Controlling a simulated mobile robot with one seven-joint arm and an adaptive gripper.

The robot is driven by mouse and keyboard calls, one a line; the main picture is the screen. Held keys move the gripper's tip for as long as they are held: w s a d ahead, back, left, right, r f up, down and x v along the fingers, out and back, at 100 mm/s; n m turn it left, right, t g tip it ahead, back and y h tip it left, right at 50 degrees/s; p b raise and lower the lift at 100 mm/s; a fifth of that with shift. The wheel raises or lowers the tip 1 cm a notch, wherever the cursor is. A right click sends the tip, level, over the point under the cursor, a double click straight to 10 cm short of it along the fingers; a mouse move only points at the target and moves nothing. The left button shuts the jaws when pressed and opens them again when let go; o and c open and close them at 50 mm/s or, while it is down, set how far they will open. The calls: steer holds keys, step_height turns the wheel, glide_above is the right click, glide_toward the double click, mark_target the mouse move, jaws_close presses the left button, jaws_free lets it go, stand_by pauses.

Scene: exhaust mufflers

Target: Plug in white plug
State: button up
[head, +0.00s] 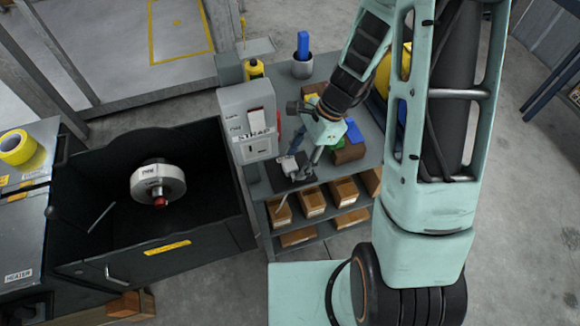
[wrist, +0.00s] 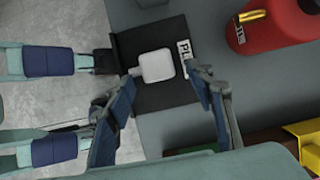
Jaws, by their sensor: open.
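The white plug (wrist: 153,66) lies on a black pad (wrist: 150,101) on the grey bench top, beside a partly hidden label that starts with "PL". It also shows small in the head view (head: 288,166). My gripper (wrist: 161,80) is open, with its fingertips on either side of the plug in the wrist view. I cannot tell how far above it they are. In the head view my gripper (head: 305,163) points down over the pad at the bench's front left. A grey upright box (head: 247,112) with a label and a small dark slot stands left of it; I cannot tell whether that is a socket.
A red container (wrist: 270,27) is at the upper right of the wrist view, with a yellow object (wrist: 305,140) below. Cardboard boxes (head: 310,199) fill the shelves under the bench. A black bin (head: 105,215) holding a white wheel-like part (head: 158,183) stands at left.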

steer(key=shift+a+f, duration=0.2)
steer(key=shift+f, duration=0.1)
steer(key=c, duration=1.2)
steer(key=shift+o, duration=0.2)
step_height(320, 180, up, 10)
steer(key=p, duration=0.2)
